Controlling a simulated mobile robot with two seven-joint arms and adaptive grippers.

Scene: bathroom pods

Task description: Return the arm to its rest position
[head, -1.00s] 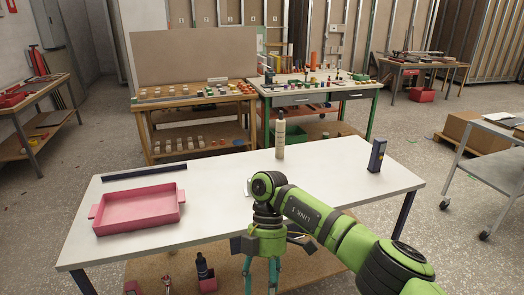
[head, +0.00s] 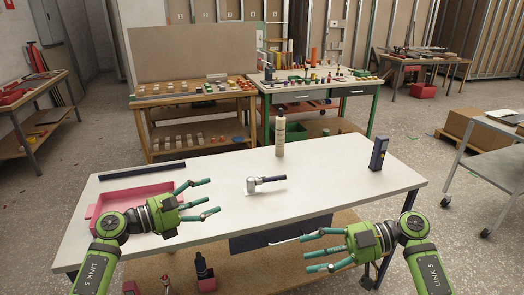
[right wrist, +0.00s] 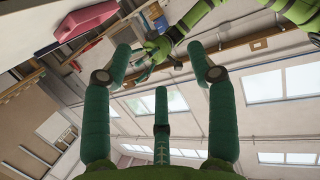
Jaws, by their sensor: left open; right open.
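My left gripper (head: 203,200) is open and empty, held above the left part of the white table in front of the pink tray (head: 137,194). The left hand and arm hide part of the tray. My right gripper (head: 316,248) is open and empty at the table's front edge, its fingers pointing left. In the right wrist view its teal fingers (right wrist: 160,85) are spread with nothing between them. My left arm also shows there, at the top.
The white table (head: 335,190) bears a silver and dark tool (head: 264,184), a beige bottle (head: 280,135), a dark blue box (head: 378,154) and a black bar (head: 142,171). A grey cart (head: 490,155) stands at the right. Bottles sit on the lower shelf.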

